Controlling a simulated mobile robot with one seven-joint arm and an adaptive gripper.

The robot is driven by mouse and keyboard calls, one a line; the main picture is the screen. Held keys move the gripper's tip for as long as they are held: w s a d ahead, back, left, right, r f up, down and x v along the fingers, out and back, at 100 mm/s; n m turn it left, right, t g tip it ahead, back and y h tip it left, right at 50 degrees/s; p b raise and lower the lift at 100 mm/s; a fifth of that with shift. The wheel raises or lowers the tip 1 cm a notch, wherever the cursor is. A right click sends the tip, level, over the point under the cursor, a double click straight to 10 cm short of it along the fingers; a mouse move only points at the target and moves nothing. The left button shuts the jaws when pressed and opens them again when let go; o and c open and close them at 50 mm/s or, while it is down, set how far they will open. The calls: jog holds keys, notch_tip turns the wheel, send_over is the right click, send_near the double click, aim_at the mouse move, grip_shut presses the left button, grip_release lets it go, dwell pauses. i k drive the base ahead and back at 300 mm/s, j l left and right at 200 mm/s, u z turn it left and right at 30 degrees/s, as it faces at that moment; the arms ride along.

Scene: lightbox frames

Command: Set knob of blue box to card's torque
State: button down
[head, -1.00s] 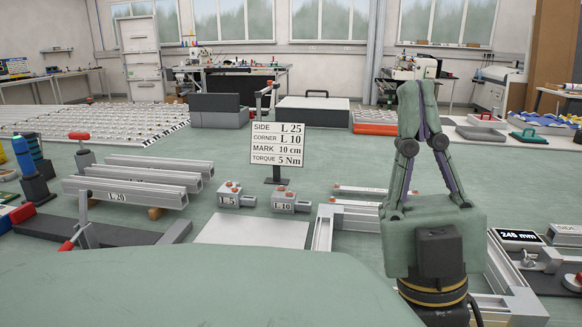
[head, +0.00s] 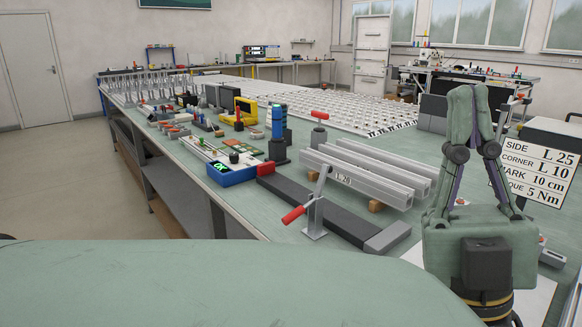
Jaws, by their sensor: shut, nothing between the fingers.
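The blue box (head: 238,175) lies near the left-front edge of the long green table, left of the picture's middle. A small display (head: 220,167) on its end shows green characters too small to read surely. A dark, round knob-like part (head: 234,158) shows by the box; its setting cannot be read. The card (head: 548,160) stands at the right, partly hidden by my gripper; its bottom line ends in "5 Nm", and its upper lines read side L 25, corner L 10, mark 10 cm. My gripper (head: 475,95) points up at the right, shut and empty, far from the box.
A red-handled clamp (head: 312,210) and a dark bar (head: 325,208) lie in front of the box. Aluminium profiles (head: 365,175) rest to its right. A dark, blue-topped tool (head: 278,135) stands behind it. The floor left of the table (head: 60,185) is clear.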

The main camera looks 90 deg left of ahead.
aim_at(234, 158)
jog(key=u, duration=1)
jog(key=i+u, duration=0.1)
jog(key=u, duration=1.4)
jog(key=i+u, duration=0.1)
jog(key=u, duration=0.4)
